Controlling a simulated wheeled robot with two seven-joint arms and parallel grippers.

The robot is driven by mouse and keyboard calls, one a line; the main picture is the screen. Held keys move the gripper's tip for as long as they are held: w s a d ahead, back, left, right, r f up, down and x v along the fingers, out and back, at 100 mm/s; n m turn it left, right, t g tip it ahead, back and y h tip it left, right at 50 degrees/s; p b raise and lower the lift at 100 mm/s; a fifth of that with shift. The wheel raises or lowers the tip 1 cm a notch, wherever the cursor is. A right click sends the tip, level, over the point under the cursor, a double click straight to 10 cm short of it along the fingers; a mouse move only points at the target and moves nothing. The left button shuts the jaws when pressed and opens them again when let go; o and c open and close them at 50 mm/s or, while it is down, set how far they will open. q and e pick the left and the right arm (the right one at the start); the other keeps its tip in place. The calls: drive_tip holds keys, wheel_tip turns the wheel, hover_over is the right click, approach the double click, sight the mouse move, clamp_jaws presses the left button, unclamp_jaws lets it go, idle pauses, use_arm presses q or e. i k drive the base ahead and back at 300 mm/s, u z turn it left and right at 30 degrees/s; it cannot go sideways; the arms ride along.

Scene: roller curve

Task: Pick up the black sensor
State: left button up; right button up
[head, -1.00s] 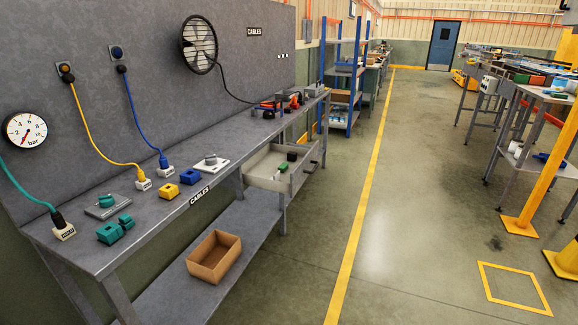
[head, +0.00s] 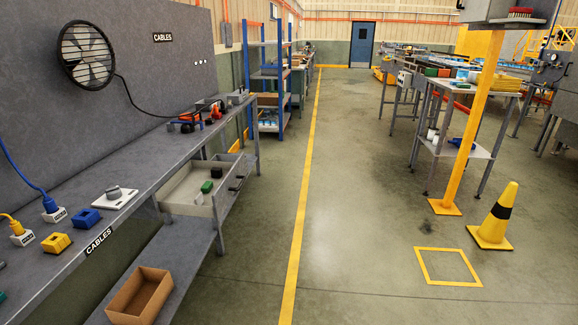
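The open drawer (head: 183,207) under the workbench (head: 150,160) holds a small dark block (head: 221,158) near its back and green pieces (head: 207,187) towards its front. The dark block is the closest match to a black sensor, but it is too small to tell for sure. Neither of my grippers shows in the head view, so I cannot see whether they are open or shut.
The bench carries a yellow block (head: 56,243), a blue block (head: 87,217) and a white plate (head: 114,198). A brown box (head: 140,297) sits on its lower shelf. The floor (head: 350,220) right of the bench is clear; a yellow cone (head: 494,220) and post (head: 476,120) stand at right.

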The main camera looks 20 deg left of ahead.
sight(216, 172)
drive_tip(key=z, duration=0.5)
drive_tip(key=i, duration=1.5)
drive_tip(key=u, duration=0.8)
